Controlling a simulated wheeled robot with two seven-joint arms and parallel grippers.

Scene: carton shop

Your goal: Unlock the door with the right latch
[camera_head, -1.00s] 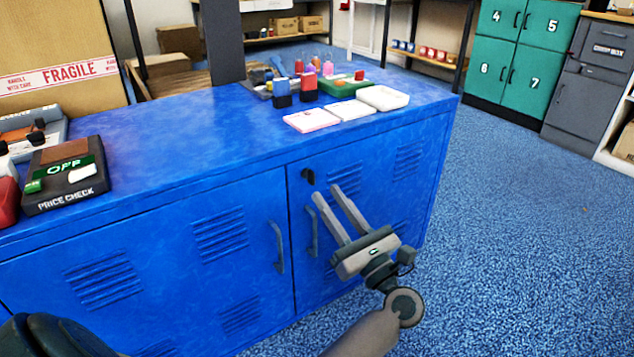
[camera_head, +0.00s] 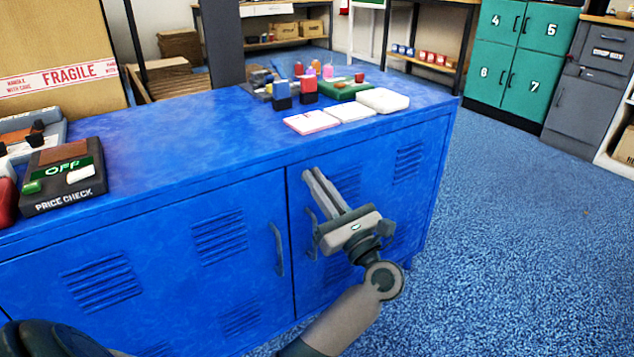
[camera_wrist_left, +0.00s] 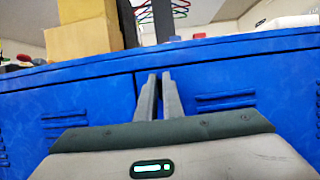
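The blue cabinet (camera_head: 190,170) has two front doors. The right door (camera_head: 380,190) carries a small dark latch near its top left corner, now hidden by my fingertips in the head view. My left gripper (camera_head: 310,172) is at this latch, its two fingers nearly together with a narrow gap, closed around the latch's place. In the left wrist view the fingers (camera_wrist_left: 160,75) point at the cabinet front just right of the door seam, and the latch does not show clearly. The right door's handle (camera_head: 311,236) is partly behind my gripper. My right gripper is not in view.
The left door's handle (camera_head: 278,248) is left of the seam. On the cabinet top are a price check box (camera_head: 65,180), stamps (camera_head: 282,95), a white tray (camera_head: 383,100) and cards. A FRAGILE carton (camera_head: 60,60) stands at the left. The blue floor at right is clear.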

